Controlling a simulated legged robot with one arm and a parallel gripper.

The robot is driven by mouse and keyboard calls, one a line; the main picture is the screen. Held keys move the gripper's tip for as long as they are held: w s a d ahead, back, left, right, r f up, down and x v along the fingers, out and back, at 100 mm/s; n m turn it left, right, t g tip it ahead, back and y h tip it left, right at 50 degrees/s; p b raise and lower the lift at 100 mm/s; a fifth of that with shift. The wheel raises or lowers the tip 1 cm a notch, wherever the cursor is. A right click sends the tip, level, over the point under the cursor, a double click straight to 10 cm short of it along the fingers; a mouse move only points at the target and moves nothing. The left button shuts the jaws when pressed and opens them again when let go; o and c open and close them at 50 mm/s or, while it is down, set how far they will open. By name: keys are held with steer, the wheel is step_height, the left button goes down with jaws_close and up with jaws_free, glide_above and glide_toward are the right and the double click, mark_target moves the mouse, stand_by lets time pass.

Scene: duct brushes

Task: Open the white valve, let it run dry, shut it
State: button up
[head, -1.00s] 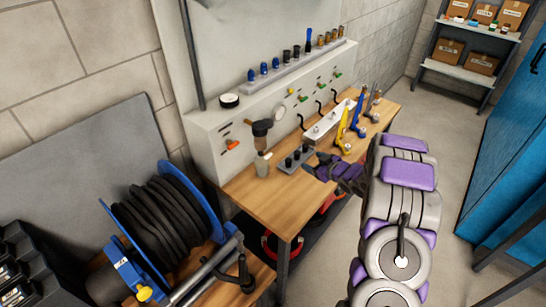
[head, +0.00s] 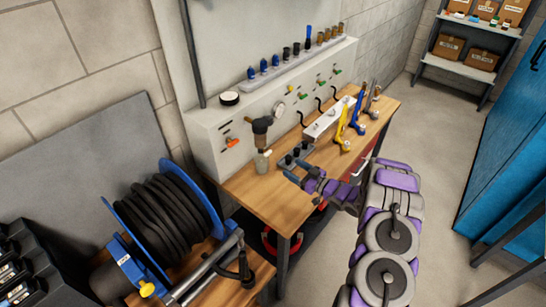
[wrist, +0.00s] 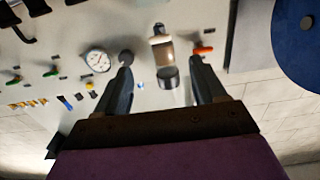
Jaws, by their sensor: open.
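A filter unit with a dark top (head: 262,126) and a clear bowl (head: 262,163) hangs at the front of the grey panel, above the wooden bench. In the wrist view the picture is upside down, and the clear bowl (wrist: 161,52) shows between my finger lines, with a small pale and dark fitting (wrist: 158,31) at its lower end. I cannot clearly make out a white valve handle or whether it is open. My gripper (head: 292,170) is open and empty, right of the bowl and apart from it; its fingers (wrist: 160,70) spread either side of the bowl in the wrist view.
An orange lever (head: 232,142) sits left of the filter, and a round gauge (head: 280,107) to its right. A blue hose reel (head: 165,225) is at left. Bare bench lies in front.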

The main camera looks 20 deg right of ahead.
mark_target(270, 154)
steer(key=x, duration=1.1)
steer(key=shift+w+b, duration=0.2)
steer(key=shift+b, duration=0.1)
steer(key=shift+c, duration=0.4)
steer(key=c, duration=1)
